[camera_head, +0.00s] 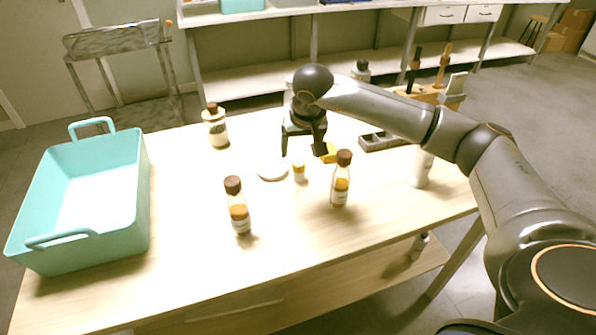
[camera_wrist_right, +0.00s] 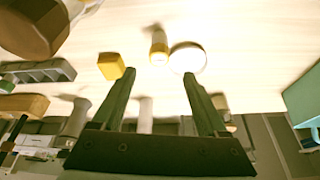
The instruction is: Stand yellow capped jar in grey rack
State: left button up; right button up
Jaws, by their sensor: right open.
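My left gripper is not in view.
A yellow cube (camera_head: 329,153) lies just right of the jar. Brown-capped bottles stand in front (camera_head: 239,211) and at right (camera_head: 340,184), with a jar (camera_head: 215,128) at back left. A turquoise crate (camera_head: 137,205) fills the left end. A white bottle (camera_head: 419,172) stands right.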

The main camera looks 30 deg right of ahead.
aim_at(299, 163)
jog(key=x, duration=0.7)
jog(key=shift+s+a+f, duration=0.1)
jog(key=shift+s+f, duration=0.2)
jog(key=shift+f, duration=0.05)
jog(key=shift+c, duration=0.2)
grip_shut()
